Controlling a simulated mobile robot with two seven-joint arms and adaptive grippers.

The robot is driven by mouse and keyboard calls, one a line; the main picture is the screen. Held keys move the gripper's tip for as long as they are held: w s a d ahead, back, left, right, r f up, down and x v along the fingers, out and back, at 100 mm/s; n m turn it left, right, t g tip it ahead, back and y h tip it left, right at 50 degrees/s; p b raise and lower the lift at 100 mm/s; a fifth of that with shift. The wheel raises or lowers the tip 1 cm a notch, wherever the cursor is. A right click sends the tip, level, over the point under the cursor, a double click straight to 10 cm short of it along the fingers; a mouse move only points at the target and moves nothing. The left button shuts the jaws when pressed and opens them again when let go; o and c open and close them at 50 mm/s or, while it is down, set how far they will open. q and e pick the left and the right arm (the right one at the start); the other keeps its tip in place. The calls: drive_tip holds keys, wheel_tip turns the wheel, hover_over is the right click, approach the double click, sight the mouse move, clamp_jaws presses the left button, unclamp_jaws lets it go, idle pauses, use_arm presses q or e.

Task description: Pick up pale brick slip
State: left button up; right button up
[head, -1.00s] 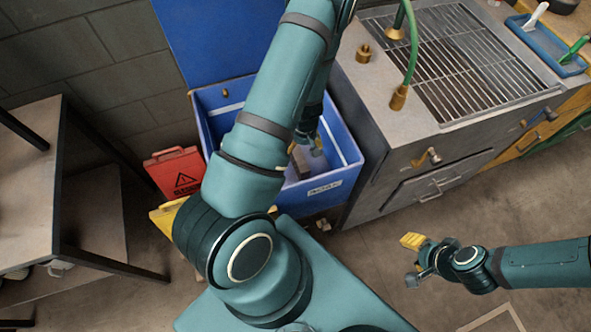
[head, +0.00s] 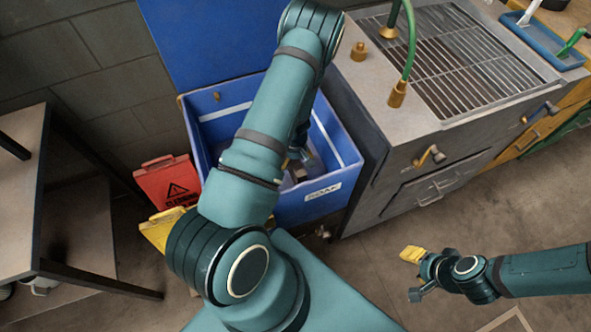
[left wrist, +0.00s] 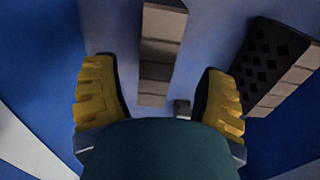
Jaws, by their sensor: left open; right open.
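A pale grey, bar-shaped brick slip (left wrist: 162,45) lies in the blue bin in the left wrist view, with its near end between my left gripper's fingers. My left gripper (left wrist: 160,72) is open, with a yellow ridged finger on each side and a visible gap to the slip. In the head view my left gripper (head: 300,160) is down inside the bin (head: 290,212), partly hidden by my arm. A dark brick with holes and a pale side (left wrist: 275,65) lies right of the slip. My right gripper (head: 414,274) is open and empty above the floor.
A small grey block (left wrist: 182,108) lies near the slip's near end. The bin's walls surround my left gripper. A grey sink unit (head: 400,150) stands right of the bin, a red warning sign (head: 167,182) left of it, and a table (head: 25,200) further left.

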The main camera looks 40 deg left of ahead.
use_arm(q)
drive_tip(key=f, duration=0.3)
drive_tip(key=f+b, duration=0.1)
drive_tip(key=shift+w+a+f, duration=0.1)
drive_tip(key=shift+w+f, duration=0.2)
drive_tip(key=shift+f, duration=0.05)
clamp_jaws()
